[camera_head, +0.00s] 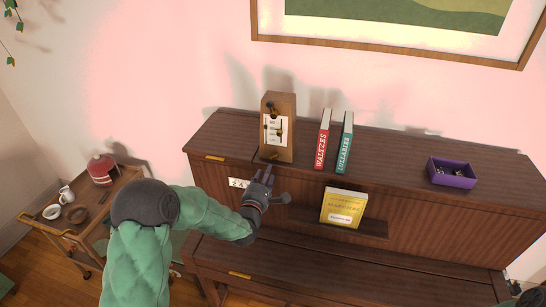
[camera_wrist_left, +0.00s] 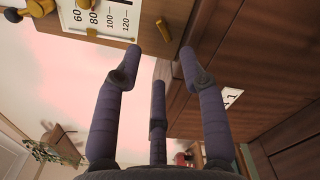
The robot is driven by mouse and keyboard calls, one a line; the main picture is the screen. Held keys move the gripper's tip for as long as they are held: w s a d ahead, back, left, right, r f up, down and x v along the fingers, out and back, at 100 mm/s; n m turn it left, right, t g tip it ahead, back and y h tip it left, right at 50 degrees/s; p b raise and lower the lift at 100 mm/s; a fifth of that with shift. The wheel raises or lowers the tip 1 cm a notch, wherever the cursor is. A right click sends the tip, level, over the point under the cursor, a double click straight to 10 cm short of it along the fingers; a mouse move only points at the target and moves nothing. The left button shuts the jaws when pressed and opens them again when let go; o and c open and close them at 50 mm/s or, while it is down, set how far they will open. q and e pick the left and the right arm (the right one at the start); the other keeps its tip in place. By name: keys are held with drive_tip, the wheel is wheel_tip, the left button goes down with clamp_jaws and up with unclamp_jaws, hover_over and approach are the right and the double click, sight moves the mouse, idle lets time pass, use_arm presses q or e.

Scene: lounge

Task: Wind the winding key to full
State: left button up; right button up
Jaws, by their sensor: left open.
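A wooden metronome (camera_head: 283,110) with a white scale stands upright on the dark piano (camera_head: 420,148). Its scale (camera_wrist_left: 105,18) shows large in the left wrist view. A small brass piece, seemingly the winding key (camera_wrist_left: 163,30), sticks out below the scale; it also shows low on the metronome's front in the head view (camera_head: 272,157). My left gripper (camera_head: 265,174) is open and empty just below and in front of the metronome. In the wrist view, its spread fingers (camera_wrist_left: 163,66) lie around and below the brass piece, with no clear contact. My right gripper is out of view.
A red book (camera_head: 322,138) and a teal book (camera_head: 344,142) stand right of the metronome. A yellow book (camera_head: 343,207) rests on the ledge below. A purple box (camera_head: 453,171) sits further right. A wooden cart (camera_head: 92,222) stands at left. The piano top between books and box is clear.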

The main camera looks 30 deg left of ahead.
sight(273, 158)
use_arm(q)
drive_tip(key=p+x, duration=0.1)
drive_tip(key=x, duration=0.8)
drive_tip(key=shift+w+f, duration=0.1)
drive_tip(key=shift+w, duration=0.15)
clamp_jaws()
